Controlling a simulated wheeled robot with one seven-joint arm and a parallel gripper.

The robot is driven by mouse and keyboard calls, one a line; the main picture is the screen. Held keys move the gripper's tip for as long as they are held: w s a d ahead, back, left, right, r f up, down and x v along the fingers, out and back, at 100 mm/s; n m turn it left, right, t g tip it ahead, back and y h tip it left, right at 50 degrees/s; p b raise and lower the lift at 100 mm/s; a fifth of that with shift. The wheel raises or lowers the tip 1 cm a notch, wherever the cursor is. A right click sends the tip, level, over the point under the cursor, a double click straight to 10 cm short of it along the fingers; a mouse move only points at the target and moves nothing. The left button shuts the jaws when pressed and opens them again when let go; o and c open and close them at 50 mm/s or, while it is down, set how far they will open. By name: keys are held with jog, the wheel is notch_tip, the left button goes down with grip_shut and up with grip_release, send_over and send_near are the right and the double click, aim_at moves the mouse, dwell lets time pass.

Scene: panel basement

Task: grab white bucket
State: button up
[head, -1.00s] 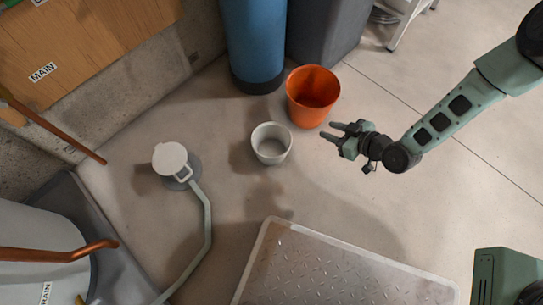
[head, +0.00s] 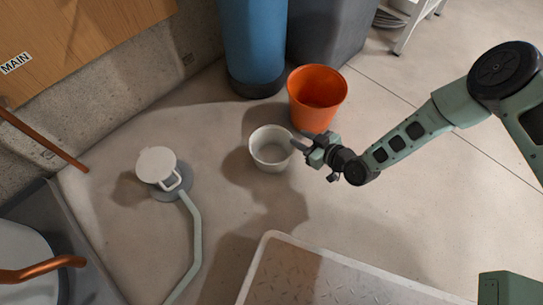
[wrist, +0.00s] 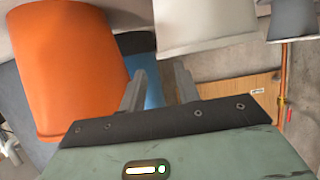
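The white bucket (head: 270,157) stands upright on the floor, open at the top and empty as far as I can see. In the wrist view the white bucket (wrist: 203,22) shows at the top, just beyond the right finger. My gripper (head: 299,147) is at the right rim of the bucket in the head view, its fingers pointing left toward it. In the wrist view my gripper (wrist: 160,84) has its two fingers apart with nothing between them. I cannot tell whether a finger touches the rim.
An orange bucket (head: 315,108) stands close behind the white one; it also shows in the wrist view (wrist: 72,70). A blue cylinder (head: 252,45) and a grey bin (head: 326,30) stand behind. A white-lidded fixture (head: 157,164) is left. A textured tray (head: 330,280) lies in front.

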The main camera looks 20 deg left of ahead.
aim_at(284, 131)
jog(key=b+x, duration=0.4)
jog(key=x, duration=0.1)
jog(key=shift+s+f, duration=0.1)
jog(key=shift+f, duration=0.1)
jog(key=shift+w+a, duration=0.2)
jog(key=shift+a, duration=0.1)
jog(key=shift+r, duration=0.1)
grip_shut()
